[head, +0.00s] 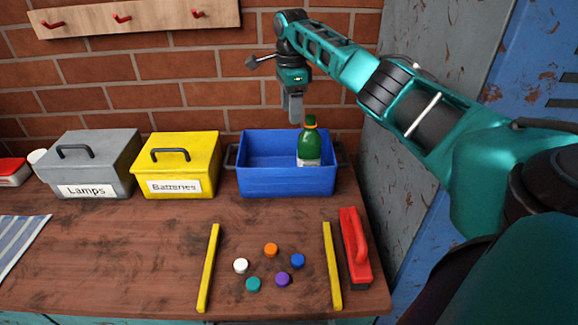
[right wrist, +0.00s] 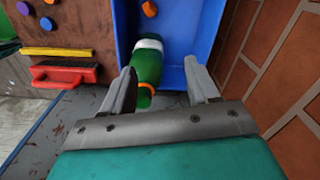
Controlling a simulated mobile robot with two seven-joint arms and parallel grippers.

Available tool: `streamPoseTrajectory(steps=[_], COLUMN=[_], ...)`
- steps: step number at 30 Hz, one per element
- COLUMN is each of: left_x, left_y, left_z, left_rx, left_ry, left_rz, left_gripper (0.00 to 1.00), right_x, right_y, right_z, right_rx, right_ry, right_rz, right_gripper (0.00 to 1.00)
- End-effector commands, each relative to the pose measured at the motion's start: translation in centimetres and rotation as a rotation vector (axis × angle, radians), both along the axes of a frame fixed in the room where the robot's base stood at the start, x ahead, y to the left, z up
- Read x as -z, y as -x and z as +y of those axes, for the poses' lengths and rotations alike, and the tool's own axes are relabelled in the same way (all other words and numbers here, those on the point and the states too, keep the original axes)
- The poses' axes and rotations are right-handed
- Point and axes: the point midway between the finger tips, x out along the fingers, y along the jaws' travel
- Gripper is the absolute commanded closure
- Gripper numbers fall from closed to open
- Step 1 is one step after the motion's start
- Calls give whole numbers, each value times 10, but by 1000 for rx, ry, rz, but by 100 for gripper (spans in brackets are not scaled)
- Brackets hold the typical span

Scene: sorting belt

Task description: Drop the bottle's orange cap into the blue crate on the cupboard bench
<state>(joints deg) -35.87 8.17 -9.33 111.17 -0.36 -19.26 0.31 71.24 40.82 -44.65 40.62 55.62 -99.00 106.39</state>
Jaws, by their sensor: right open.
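A loose orange cap (head: 271,250) lies on the bench among other caps. The blue crate (head: 288,183) stands at the back; its wall also shows in the right wrist view (right wrist: 205,40). A green bottle (head: 309,147) with a white label is in the crate's right part, neck up, with an orange band at the neck. In the right wrist view the bottle (right wrist: 150,68) lies between and beyond the fingers, its neck towards me. My right gripper (head: 294,108) is open and empty, just above and left of the bottle's neck. My left gripper is not in view.
White, teal, purple and blue caps (head: 298,261) lie between two yellow strips (head: 208,268). A yellow Batteries box (head: 177,165) and a grey Lamps box (head: 95,165) stand left of the crate. A red-handled tool (head: 355,248) lies at the bench's right edge. Brick wall is behind.

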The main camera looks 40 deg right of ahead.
Motion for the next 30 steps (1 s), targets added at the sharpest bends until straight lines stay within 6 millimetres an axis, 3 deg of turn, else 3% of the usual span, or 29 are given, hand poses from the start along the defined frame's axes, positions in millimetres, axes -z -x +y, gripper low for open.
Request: streamPoseTrajectory(steps=[6,12,30], left_x=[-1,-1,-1], left_y=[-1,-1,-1], left_z=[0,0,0], left_rx=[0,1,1], left_ry=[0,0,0], left_rz=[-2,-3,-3], left_gripper=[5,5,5], right_x=[-50,-75,-81], right_y=[-1,0,0], right_z=[1,0,0], right_rx=[-1,1,-1], right_ry=[-1,-1,0], right_rz=[-3,0,1], right_gripper=[40,40,40])
